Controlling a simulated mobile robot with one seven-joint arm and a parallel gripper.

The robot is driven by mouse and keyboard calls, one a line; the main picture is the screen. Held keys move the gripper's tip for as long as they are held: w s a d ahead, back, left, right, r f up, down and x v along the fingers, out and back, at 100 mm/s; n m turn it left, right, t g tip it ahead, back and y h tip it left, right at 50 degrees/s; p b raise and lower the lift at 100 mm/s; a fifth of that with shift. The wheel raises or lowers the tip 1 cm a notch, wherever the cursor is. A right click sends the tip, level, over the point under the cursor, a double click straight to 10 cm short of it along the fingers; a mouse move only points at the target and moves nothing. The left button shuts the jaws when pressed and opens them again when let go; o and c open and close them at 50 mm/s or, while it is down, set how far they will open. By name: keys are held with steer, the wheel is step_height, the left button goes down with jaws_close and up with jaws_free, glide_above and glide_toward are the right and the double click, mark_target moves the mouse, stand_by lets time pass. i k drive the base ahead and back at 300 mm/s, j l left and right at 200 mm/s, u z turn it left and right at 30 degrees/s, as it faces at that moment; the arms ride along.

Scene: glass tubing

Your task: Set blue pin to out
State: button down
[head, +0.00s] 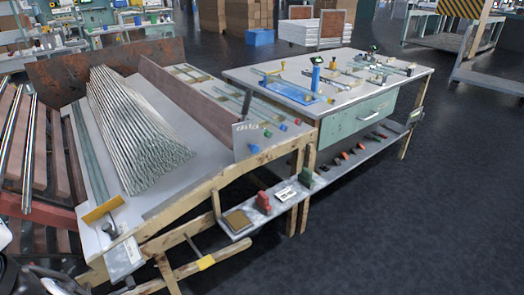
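My gripper's fingers are not seen. A dark, partly cut-off shape at the lower left corner may be part of my arm.
A bundle of glass tubes (135,130) lies on the sloped bench left of the pins. A low shelf (238,228) with small red and green items juts out below them. A table with a green drawer (358,127) stands right. The dark floor (410,230) at front right is clear.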

mark_target(254, 148)
steer(key=i+l+z, duration=0.2)
steer(key=i+l, duration=0.15)
steer(key=l, duration=0.25)
steer(key=i+l+z, duration=0.25)
steer(key=i+l, duration=0.2)
steer(key=l, duration=0.1)
